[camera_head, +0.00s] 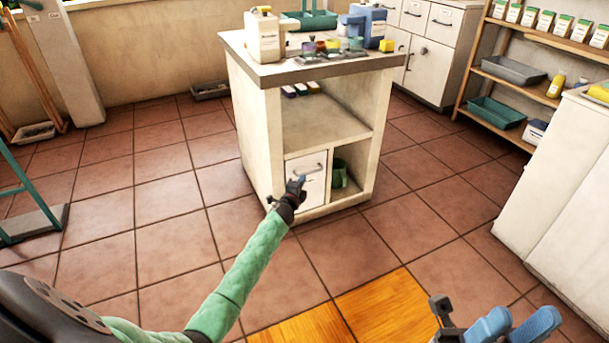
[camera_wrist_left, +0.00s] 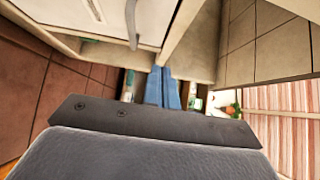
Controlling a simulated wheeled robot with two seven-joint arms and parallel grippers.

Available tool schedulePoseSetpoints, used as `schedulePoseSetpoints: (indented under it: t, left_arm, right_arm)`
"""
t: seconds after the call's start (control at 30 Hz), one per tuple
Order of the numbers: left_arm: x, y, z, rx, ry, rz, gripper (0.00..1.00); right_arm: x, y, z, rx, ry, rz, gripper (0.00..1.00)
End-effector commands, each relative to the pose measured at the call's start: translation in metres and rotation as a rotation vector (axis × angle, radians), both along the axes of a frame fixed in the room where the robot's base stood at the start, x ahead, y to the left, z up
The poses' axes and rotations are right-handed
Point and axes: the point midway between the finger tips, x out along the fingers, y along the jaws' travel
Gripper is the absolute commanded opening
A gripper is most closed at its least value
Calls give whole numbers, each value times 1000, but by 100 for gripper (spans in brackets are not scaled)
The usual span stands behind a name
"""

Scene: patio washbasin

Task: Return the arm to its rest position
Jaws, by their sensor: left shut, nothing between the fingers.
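My left arm, in a green sleeve, reaches forward from the lower left in the head view. Its gripper (camera_head: 297,185) is shut and empty, in front of the small white door (camera_head: 308,182) low on the island cabinet (camera_head: 262,150). In the left wrist view its blue fingers (camera_wrist_left: 162,88) lie together, and the door's metal handle (camera_wrist_left: 133,22) is close by, apart from them. Whether the fingers touch the door cannot be told. My right gripper (camera_head: 516,325) is at the lower right of the head view, its two blue fingers apart and nothing seen between them.
The island top carries a white jug (camera_head: 263,38), a blue container (camera_head: 367,25) and several small items. A green pot (camera_head: 338,174) stands in the open lower compartment. A white cabinet (camera_head: 560,190) and shelves (camera_head: 515,70) stand at right.

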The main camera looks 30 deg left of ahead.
Motion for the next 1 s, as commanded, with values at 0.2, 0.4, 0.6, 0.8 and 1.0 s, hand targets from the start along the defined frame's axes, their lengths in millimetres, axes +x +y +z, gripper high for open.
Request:
schedulePoseSetpoints:
  t: [0.2, 0.4, 0.6, 0.8, 1.0]
  left_arm:
    - [-9, -1, 0, 0, 0, 0, 0]
    - [-10, -1, 0, -21, -2, 0, 0]
    - [-9, -23, 16, -168, -87, -121, 0]
    - [-18, -70, 96, -353, -272, -335, 0]
    - [-47, -133, 189, -496, -447, -576, 0]
  right_arm:
    - [1, -1, 1, -8, -2, -6, 36]
    - [2, -1, 1, -6, -1, -8, 36]
    - [1, -1, 2, -5, -2, -7, 36]
    - [1, -1, 2, -5, -3, -6, 36]
    - [1, -1, 2, -5, -3, -6, 36]
